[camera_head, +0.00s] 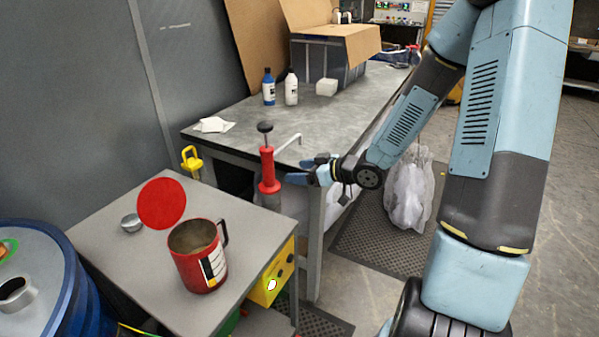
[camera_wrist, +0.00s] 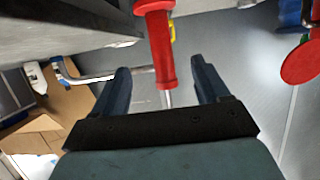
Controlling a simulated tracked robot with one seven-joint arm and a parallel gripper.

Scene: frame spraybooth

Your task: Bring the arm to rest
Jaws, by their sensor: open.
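My arm reaches in from the right side of the head view, bent at the elbow. My gripper (camera_head: 303,170) points left, at about the height of the grey bench's front edge, just right of a red hand pump (camera_head: 268,172). In the wrist view my gripper (camera_wrist: 160,80) has its two dark fingers spread apart. The red pump (camera_wrist: 157,40) shows beyond and between the fingertips there. Nothing is visibly held. I cannot tell the exact gap between the fingers and the pump.
A low table (camera_head: 130,255) carries a red pot (camera_head: 200,262), a round red lid (camera_head: 162,203) and a small metal cup (camera_head: 131,223). A blue drum (camera_head: 60,290) stands at left. The grey bench (camera_head: 240,125) holds bottles and a box. Plastic-wrapped material (camera_head: 408,195) lies on the floor mat.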

